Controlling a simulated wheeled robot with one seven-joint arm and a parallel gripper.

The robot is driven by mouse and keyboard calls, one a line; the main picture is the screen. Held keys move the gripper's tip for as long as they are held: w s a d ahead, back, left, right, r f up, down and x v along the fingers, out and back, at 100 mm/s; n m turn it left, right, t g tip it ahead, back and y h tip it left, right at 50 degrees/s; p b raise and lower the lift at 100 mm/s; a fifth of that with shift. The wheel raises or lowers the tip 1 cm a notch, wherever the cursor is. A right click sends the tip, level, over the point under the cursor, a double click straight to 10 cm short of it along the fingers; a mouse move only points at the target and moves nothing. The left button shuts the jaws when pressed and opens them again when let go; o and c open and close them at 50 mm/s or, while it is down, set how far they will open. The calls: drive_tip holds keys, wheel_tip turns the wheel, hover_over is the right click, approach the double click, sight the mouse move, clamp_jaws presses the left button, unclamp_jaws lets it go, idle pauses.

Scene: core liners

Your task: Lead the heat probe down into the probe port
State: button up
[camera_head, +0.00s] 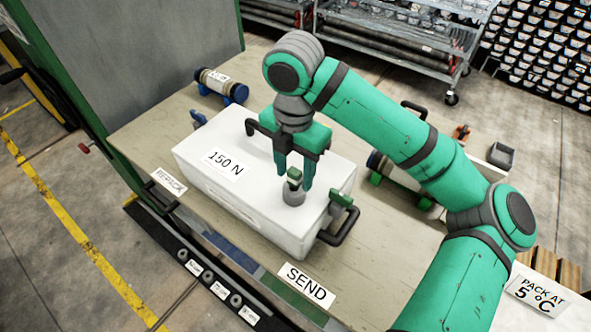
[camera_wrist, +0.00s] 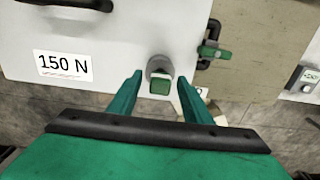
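A piece with a green top (camera_head: 294,175) stands at a grey round fitting (camera_head: 293,196) on the lid of a white box (camera_head: 215,188) labelled "150 N". They look like the heat probe and probe port, but I cannot tell how deep the piece sits. My gripper (camera_head: 295,182) points down over the lid with its fingers apart, either side of the green top. In the wrist view, the green top (camera_wrist: 160,86) lies between the fingertips with a gap on each side, and the grey fitting (camera_wrist: 158,66) shows behind it.
The box has black handles and a green latch (camera_head: 341,199) at its right end. A strapped core tube (camera_head: 216,82) lies behind it on the table (camera_head: 165,125); another (camera_head: 380,165) lies to the right, partly behind my arm. A "SEND" label (camera_head: 306,285) is at the front.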

wheel_tip(320, 180, up, 11)
idle(0.7)
drive_tip(key=shift+a+f, duration=0.1)
idle(0.5)
